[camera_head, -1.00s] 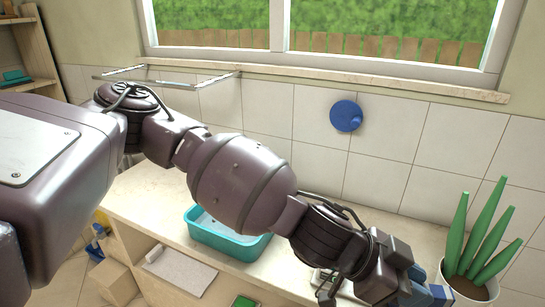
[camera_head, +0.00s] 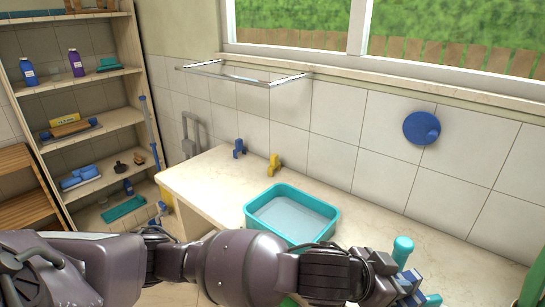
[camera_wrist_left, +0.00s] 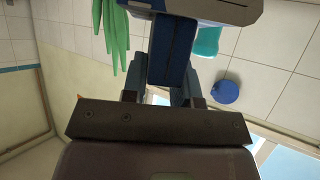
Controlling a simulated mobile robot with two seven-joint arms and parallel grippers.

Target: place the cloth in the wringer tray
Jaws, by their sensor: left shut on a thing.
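My left gripper (camera_head: 418,292) is low at the right of the head view, its blue fingers shut. My right gripper is out of view.
The counter (camera_head: 200,180) is clear left of the tub, except for a blue clip (camera_head: 239,148) and a yellow clip (camera_head: 274,164) near the wall. Shelves (camera_head: 85,80) stand at left.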

